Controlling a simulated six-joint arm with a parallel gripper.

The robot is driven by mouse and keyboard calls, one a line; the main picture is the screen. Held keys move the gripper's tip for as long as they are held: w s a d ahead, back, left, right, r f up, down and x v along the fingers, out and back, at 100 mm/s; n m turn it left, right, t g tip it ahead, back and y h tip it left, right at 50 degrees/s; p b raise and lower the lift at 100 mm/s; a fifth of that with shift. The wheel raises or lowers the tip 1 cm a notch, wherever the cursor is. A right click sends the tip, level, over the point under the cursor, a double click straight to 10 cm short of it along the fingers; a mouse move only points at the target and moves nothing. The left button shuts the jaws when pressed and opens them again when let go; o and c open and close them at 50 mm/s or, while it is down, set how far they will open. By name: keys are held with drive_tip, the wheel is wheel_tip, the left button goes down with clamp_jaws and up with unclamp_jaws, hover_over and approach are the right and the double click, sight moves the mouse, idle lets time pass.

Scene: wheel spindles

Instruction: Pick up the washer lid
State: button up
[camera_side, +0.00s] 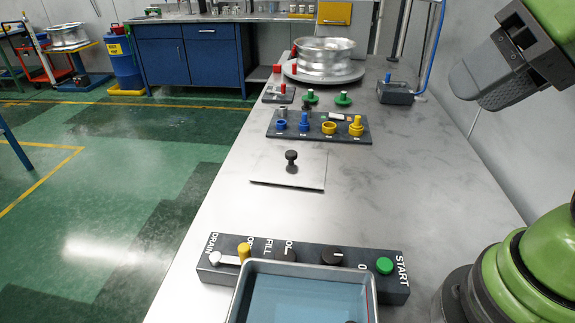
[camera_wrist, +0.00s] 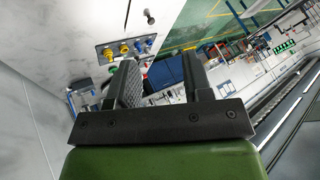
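The washer lid (camera_side: 305,176) appears to be the thin, pale square plate with a black knob (camera_side: 291,160) lying flat on the bench in the side view. In the wrist view the black knob (camera_wrist: 149,17) is small at the top, and the plate blends into the bench. My gripper (camera_side: 487,85) hangs at the upper right of the side view, high above the bench and well apart from the lid. The wrist view shows its two fingers (camera_wrist: 160,72) spread with nothing between them. The washer basin (camera_side: 312,268) with blue liquid is at the front.
A control panel (camera_side: 215,276) with knobs and a green START button stands behind the basin. Beyond the lid are a dark rack (camera_side: 345,138) of blue and yellow parts, a small grey box (camera_side: 395,94) and a metal wheel (camera_side: 325,57). The bench right of the lid is clear.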

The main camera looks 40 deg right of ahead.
drive_tip(key=shift+o, duration=1)
drive_tip(key=n+g+h, duration=0.2)
drive_tip(key=h, duration=0.1)
hover_over(292, 153)
drive_tip(key=s, duration=0.3)
drive_tip(key=f, duration=2.3)
drive_tip(key=shift+w+a+f, duration=0.15)
drive_tip(key=shift+a+f, duration=0.15)
drive_tip(key=shift+x, duration=3.05)
